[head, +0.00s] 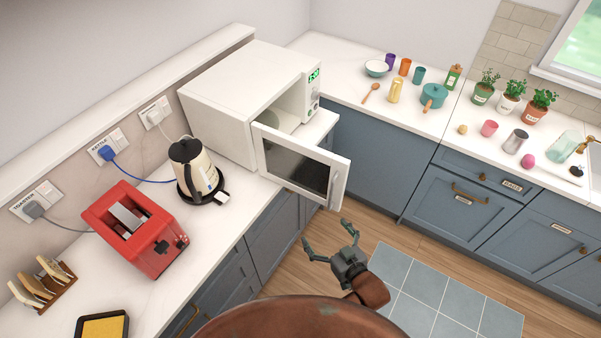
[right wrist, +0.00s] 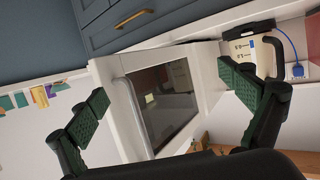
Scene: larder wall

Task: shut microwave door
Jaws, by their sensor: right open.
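The white microwave (head: 238,92) stands on the left counter near the corner. Its door (head: 300,162) is swung open, sticking out past the counter's front edge, with a dark window and a light handle (head: 337,186) on its free edge. My right gripper (head: 326,240) is open and empty, in front of and below the door, apart from it. In the right wrist view the door (right wrist: 107,92) with its handle (right wrist: 133,115) shows between the two spread fingers of the gripper (right wrist: 165,98). My left gripper is in neither view.
A cream kettle (head: 195,170) stands left of the microwave, close to the door's hinge side. A red toaster (head: 135,228) is further along the counter. Several cups and a teal pot (head: 433,96) stand on the right counter. The floor (head: 375,232) before the cabinets is clear.

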